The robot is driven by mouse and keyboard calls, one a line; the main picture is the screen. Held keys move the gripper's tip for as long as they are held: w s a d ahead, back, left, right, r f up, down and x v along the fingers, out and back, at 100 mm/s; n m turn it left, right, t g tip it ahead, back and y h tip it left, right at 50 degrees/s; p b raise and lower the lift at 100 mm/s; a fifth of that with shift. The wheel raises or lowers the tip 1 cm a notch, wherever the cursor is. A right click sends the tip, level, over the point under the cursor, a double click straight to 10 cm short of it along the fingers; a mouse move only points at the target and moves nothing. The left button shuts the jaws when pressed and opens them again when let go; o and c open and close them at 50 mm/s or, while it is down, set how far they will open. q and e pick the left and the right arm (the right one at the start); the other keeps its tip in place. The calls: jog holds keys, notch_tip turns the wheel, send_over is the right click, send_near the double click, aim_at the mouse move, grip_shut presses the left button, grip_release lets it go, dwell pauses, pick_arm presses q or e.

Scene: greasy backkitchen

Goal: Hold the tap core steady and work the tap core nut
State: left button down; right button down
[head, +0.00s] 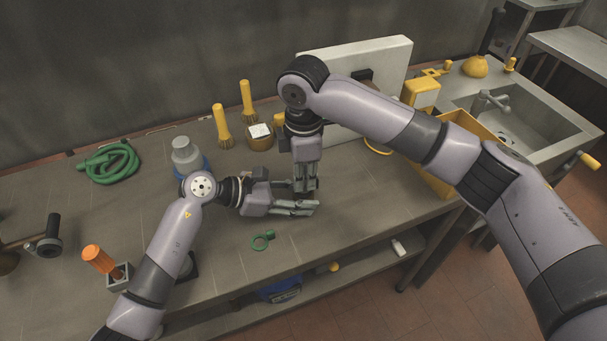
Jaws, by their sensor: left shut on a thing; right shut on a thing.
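My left gripper (306,197) reaches in from the left, low over the worktop, with its fingers pointing right. It is shut on what seems to be the tap core, which its fingers almost wholly hide. My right gripper (305,187) points straight down from above at the same spot. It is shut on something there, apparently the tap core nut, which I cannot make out. The two grippers' fingers meet closely and overlap in the head view.
A grey bottle (184,154), yellow brushes (222,127) and a coiled green hose (108,163) stand or lie behind. A white board (340,62) rises at the back. An orange-handled tool (99,259) is front left.

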pick_arm(q)
jog(key=shift+s+f, duration=0.1)
jog(key=shift+f, duration=0.1)
pick_arm(e)
jog(key=shift+r, duration=2.5)
jog(key=shift+r, duration=0.1)
notch_tip(320, 180, up, 5)
jog(key=shift+f, duration=0.1)
jog(key=s+d+r, duration=0.1)
jog(key=d+r, duration=0.5)
